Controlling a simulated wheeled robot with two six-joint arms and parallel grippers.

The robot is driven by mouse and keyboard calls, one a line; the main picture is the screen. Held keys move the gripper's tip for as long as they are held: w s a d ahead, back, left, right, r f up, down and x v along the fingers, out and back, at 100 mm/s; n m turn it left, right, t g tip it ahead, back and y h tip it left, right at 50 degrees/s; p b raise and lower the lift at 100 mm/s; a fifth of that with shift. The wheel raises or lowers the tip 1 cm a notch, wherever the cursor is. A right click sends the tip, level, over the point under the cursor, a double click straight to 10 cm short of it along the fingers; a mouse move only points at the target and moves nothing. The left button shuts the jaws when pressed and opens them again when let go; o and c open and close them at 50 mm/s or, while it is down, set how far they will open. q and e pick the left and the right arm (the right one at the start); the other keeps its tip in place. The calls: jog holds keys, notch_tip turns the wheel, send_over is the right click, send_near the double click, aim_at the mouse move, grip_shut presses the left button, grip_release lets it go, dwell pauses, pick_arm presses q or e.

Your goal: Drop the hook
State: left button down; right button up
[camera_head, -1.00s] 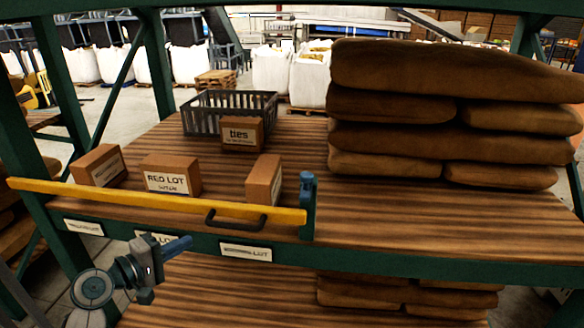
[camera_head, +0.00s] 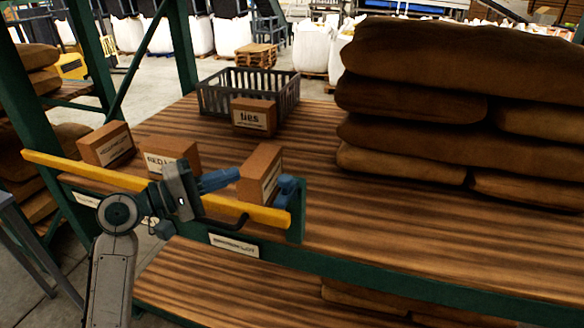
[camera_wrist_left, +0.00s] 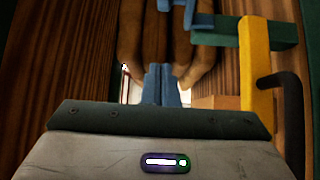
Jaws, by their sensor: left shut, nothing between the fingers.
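A yellow bar (camera_head: 78,168) with a black handle (camera_head: 228,225) runs across the shelf front. Its right end meets a green post with a blue piece (camera_head: 290,185), which may be the hook; its exact shape is unclear. My left gripper (camera_head: 220,180) is shut and empty, overlapping the bar left of the post in the head view, its blue fingers pointing right. In the left wrist view the shut fingers (camera_wrist_left: 161,85) are apart from the bar (camera_wrist_left: 255,70) and handle (camera_wrist_left: 292,115), which stand to their right. The blue piece (camera_wrist_left: 225,21) shows beyond. My right gripper is out of view.
Behind the bar stand a box (camera_head: 107,145), a box partly hidden by my gripper (camera_head: 172,155) and an upright box (camera_head: 262,172). A ties box (camera_head: 252,117) stands before a black crate (camera_head: 222,90). Stacked sacks (camera_head: 430,105) fill the right.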

aim_at(287, 185)
pick_arm(q)
jog(key=r+p+x, duration=0.1)
jog(key=p+x, duration=0.3)
jog(key=x, duration=0.5)
jog(key=s, duration=0.1)
jog(key=s+p, duration=0.1)
jog(key=s+d+f+p, duration=0.1)
jog(key=s, duration=0.1)
jog(key=shift+f, duration=0.1)
jog(key=shift+w, duration=0.1)
jog(key=shift+a, duration=0.1)
